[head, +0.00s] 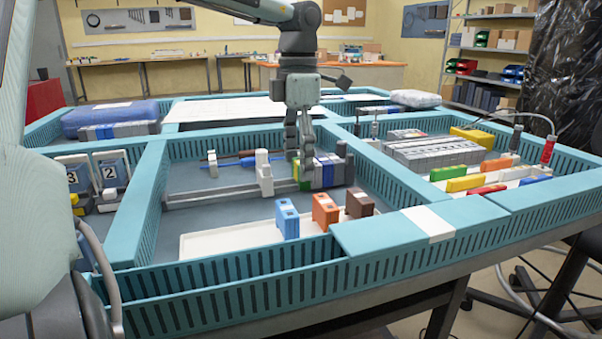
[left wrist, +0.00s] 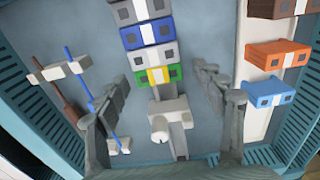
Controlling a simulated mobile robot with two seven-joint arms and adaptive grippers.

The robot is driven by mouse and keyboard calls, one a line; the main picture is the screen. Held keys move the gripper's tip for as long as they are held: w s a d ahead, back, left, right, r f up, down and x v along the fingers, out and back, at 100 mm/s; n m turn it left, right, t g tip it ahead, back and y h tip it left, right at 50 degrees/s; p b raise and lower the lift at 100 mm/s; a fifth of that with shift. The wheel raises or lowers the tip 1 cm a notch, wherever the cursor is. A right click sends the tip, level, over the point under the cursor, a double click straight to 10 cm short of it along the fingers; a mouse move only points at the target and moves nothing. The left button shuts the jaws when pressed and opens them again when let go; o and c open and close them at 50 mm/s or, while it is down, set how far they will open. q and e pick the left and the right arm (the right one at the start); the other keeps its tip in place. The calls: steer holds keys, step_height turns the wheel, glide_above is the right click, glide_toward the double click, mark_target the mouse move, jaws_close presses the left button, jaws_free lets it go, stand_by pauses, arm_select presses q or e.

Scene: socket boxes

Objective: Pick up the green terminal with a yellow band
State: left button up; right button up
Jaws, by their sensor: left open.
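The green terminal with a yellow band (left wrist: 158,76) is the end block of a row on a grey rail. In the head view the green terminal (head: 304,181) is partly hidden behind my left gripper (head: 298,158). My left gripper is open and points down over that end of the row. In the left wrist view its two fingers (left wrist: 158,92) stand apart on either side of the rail, with the green terminal between them near the tips. My right gripper is not in view.
Grey and blue terminals (left wrist: 147,33) adjoin the green one. A grey end stop (left wrist: 168,108) stands on the rail beside it. Blue, orange and brown terminals (head: 287,219) stand on a white tray (head: 225,240). Screwdrivers (head: 232,160) lie behind. Teal slotted walls (head: 240,281) enclose the area.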

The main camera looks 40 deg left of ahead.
arm_select(q)
steer(key=shift+f, duration=0.95)
steer(key=c, duration=1.2)
